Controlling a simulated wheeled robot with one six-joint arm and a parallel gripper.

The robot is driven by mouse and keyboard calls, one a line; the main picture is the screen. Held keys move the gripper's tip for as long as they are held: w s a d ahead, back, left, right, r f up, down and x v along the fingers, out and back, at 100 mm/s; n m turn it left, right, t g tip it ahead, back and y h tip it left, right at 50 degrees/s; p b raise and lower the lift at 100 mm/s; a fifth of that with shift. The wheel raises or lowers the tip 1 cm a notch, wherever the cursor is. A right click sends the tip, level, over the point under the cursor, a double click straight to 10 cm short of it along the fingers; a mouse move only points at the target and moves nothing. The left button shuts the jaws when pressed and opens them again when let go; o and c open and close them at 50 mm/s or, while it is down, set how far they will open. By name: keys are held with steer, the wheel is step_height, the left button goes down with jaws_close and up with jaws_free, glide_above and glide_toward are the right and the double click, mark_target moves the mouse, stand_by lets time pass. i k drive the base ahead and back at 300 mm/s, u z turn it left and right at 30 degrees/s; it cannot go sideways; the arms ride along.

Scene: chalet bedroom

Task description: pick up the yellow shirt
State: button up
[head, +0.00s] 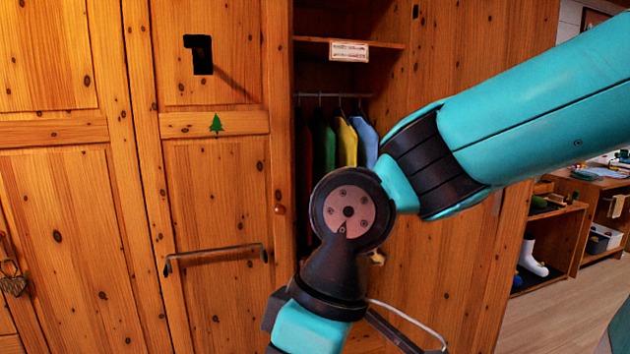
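The yellow shirt (346,143) hangs from the rail (330,95) inside the open section of the wooden wardrobe. A green garment (324,146) hangs to its left and a blue one (365,143) to its right. A dark red garment (304,165) hangs at the far left, partly in shadow. My teal and black arm crosses in front of the wardrobe and hides the lower part of the clothes. My gripper is not in view.
A closed wardrobe door (215,215) with a horizontal handle (215,256) stands left of the opening. A labelled shelf (310,40) is above the rail. At the right, a low shelf unit (558,235) holds a white boot (532,257), with wooden floor (545,320) in front.

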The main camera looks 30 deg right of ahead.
mark_target(346, 139)
steer(key=z, duration=0.6)
steer(key=i, duration=0.5)
steer(key=z, duration=0.65)
steer(key=i, duration=1.35)
steer(key=u, duration=0.95)
